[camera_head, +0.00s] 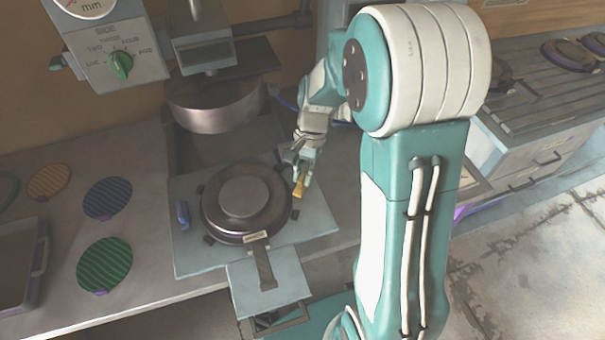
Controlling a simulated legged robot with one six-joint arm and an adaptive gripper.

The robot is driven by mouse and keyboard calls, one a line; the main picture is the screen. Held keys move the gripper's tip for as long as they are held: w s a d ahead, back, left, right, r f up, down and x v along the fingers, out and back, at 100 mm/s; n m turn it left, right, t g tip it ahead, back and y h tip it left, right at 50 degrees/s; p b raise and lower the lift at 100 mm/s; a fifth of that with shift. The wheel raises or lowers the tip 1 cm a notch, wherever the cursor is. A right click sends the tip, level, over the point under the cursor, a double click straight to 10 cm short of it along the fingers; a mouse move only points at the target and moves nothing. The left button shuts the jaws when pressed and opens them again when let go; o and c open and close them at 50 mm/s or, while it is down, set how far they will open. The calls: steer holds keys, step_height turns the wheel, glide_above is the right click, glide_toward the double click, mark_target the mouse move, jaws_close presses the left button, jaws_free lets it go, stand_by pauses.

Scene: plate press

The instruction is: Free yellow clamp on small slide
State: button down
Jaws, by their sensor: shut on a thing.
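The yellow clamp (298,189) sits at the right edge of the round dark plate (222,215) on the small light-grey slide (315,221). My gripper (301,178) comes down from above and behind and is shut on the yellow clamp. The fingers partly hide the clamp, so I cannot tell whether it is loose from the slide. A blue clamp (182,214) stands at the slide's left side. The slide's front handle (264,268) points toward the front edge of the bench.
The press head (215,105) hangs behind the plate. A control box with a green knob (121,65) is at upper left. Green (105,263), blue (107,197) and orange (48,181) ribbed discs lie left. A grey tray (20,265) stands far left.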

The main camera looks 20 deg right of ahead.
steer(key=n, duration=0.2)
steer(key=n+g+h, duration=0.1)
steer(key=n, duration=0.1)
steer(key=shift+n+h, duration=0.3)
steer(key=shift+f+n+h, duration=0.1)
steer(key=shift+n+h, duration=0.5)
steer(key=shift+n, duration=1.4)
steer(key=c, duration=0.6)
jaws_free()
steer(key=shift+c, duration=0.2)
steer(key=v, duration=1.2)
steer(key=shift+a, duration=0.2)
